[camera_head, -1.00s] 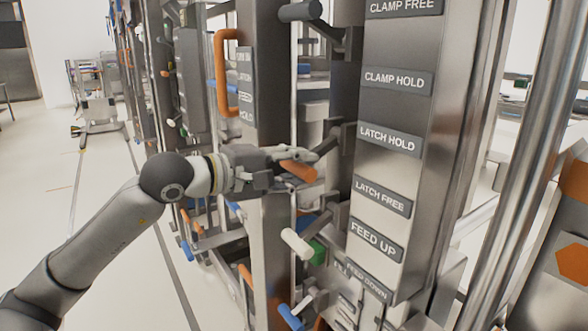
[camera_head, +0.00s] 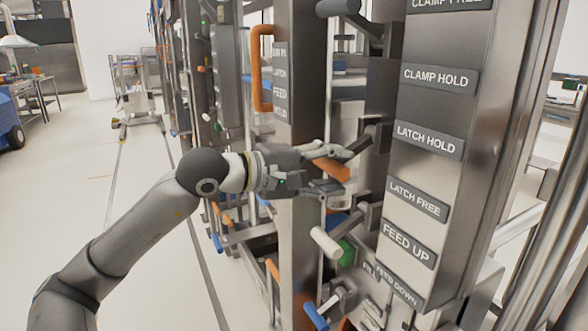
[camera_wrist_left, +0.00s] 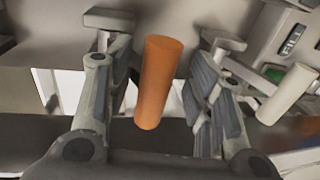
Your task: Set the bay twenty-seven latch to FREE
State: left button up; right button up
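An orange latch handle (camera_head: 331,170) sticks out beside the plates reading LATCH HOLD (camera_head: 428,140) and LATCH FREE (camera_head: 417,199), at a height between the two. My left gripper (camera_head: 338,172) is at this handle with its fingers spread, one above and one below it. In the left wrist view the orange handle (camera_wrist_left: 158,82) stands between the two open fingers, with a gap on each side. My right gripper is in neither view. No bay number can be read on the panel.
A white handle (camera_head: 326,243) sits below the orange one, and a dark handle (camera_head: 337,8) is above. A tall orange grab bar (camera_head: 262,82) is on the post to the left. A blue handle (camera_head: 316,316) is low down. Open floor lies at left.

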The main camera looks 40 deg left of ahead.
pick_arm(q)
jog(key=v, duration=1.1)
jog(key=shift+s, duration=0.2)
jog(key=shift+r, duration=0.1)
dwell(0.6)
